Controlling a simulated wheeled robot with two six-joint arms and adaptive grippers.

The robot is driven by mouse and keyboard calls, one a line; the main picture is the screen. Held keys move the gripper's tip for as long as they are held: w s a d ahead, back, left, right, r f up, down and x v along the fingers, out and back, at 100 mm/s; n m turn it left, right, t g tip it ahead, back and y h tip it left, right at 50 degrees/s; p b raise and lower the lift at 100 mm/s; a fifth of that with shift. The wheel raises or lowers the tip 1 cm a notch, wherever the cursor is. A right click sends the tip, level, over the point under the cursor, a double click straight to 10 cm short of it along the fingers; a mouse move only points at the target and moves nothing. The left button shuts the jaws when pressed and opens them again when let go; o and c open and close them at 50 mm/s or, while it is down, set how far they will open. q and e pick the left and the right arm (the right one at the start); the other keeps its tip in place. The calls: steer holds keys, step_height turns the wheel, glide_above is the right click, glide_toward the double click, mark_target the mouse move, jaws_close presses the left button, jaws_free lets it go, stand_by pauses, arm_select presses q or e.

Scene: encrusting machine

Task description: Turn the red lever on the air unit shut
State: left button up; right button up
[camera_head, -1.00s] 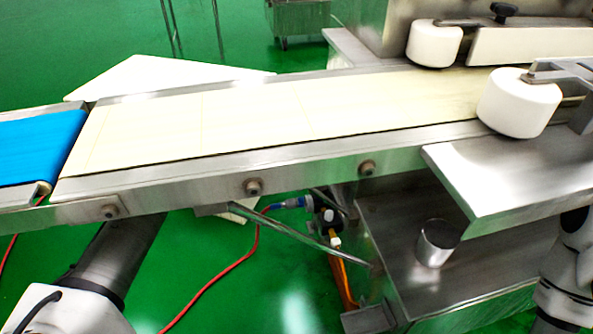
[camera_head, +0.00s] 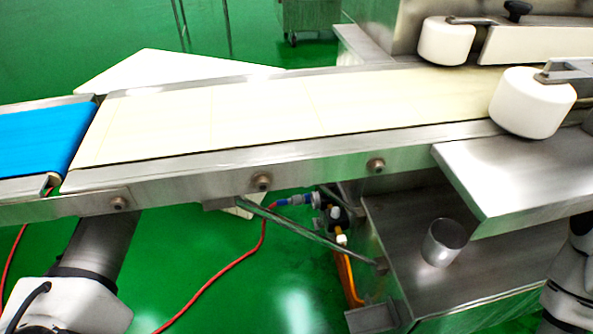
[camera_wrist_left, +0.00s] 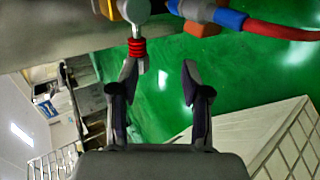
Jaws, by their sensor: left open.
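The air unit (camera_head: 335,214) hangs under the conveyor in the head view, with a blue connector (camera_head: 297,199) and a red hose (camera_head: 262,235) at its left. In the left wrist view, a red ribbed grip (camera_wrist_left: 138,48) hangs below a pale rounded metal part (camera_wrist_left: 134,10); it looks like the red lever. My left gripper (camera_wrist_left: 161,70) is open and empty. The red grip is just beyond its left fingertip, left of the middle of the gap; I cannot tell whether they touch. The conveyor hides my left gripper in the head view. My right gripper is out of view.
The conveyor (camera_head: 200,166) runs above the air unit. A steel shelf (camera_head: 400,228) with a metal cup (camera_head: 443,243) stands right of it. The red hose with its blue collar (camera_wrist_left: 230,18) crosses the top right of the wrist view. Green floor below is open.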

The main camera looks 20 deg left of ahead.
arm_select(q)
steer(key=s+a, duration=0.3)
steer(key=a, duration=0.2)
steer(key=shift+s+a, duration=0.35)
steer(key=shift+s, duration=0.05)
